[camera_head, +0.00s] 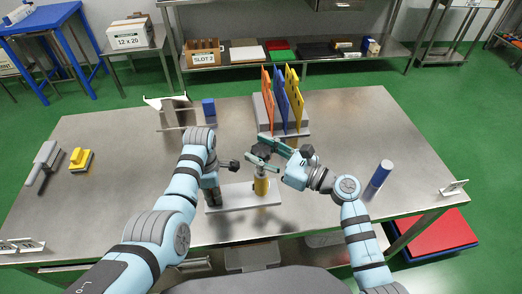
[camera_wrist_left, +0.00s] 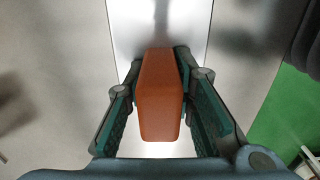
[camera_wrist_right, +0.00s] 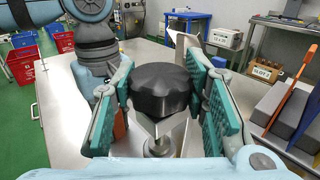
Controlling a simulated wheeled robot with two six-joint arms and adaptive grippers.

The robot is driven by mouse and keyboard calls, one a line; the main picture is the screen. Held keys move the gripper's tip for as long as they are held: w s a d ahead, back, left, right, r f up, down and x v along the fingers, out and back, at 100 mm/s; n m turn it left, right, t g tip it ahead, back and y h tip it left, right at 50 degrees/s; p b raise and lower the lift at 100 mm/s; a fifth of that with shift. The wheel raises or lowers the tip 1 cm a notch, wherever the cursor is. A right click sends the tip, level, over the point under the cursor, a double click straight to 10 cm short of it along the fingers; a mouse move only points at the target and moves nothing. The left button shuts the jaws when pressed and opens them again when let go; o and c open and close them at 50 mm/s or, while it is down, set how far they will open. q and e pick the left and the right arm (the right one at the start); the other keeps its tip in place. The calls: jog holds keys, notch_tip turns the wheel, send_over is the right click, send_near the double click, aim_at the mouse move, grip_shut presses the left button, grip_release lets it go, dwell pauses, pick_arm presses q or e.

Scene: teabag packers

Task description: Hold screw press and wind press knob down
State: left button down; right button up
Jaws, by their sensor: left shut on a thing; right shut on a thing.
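The screw press has a pale base plate (camera_head: 238,197) on the steel table, with a yellow cylinder (camera_head: 261,186) standing near its right end. Its black lobed knob (camera_wrist_right: 160,88) is between the fingers of my right gripper (camera_head: 263,152), which is shut on it. Below the knob, a steel bracket (camera_wrist_right: 157,127) shows in the right wrist view. My left gripper (camera_head: 212,196) is low at the plate's left end. In the left wrist view its fingers are shut on an orange upright handle (camera_wrist_left: 160,95). The handle is hidden in the head view.
A grey rack (camera_head: 264,117) with orange, blue and yellow boards stands behind the press. A blue cylinder (camera_head: 382,174) stands to the right.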

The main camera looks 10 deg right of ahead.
jog(key=shift+f+m+t+h, duration=0.1)
jog(key=shift+m+t+h, duration=1.8)
jog(key=shift+h, duration=0.4)
jog(key=o, duration=1.2)
jog(key=shift+c, duration=0.2)
jog(key=v, duration=1.2)
jog(key=shift+s+a, duration=0.1)
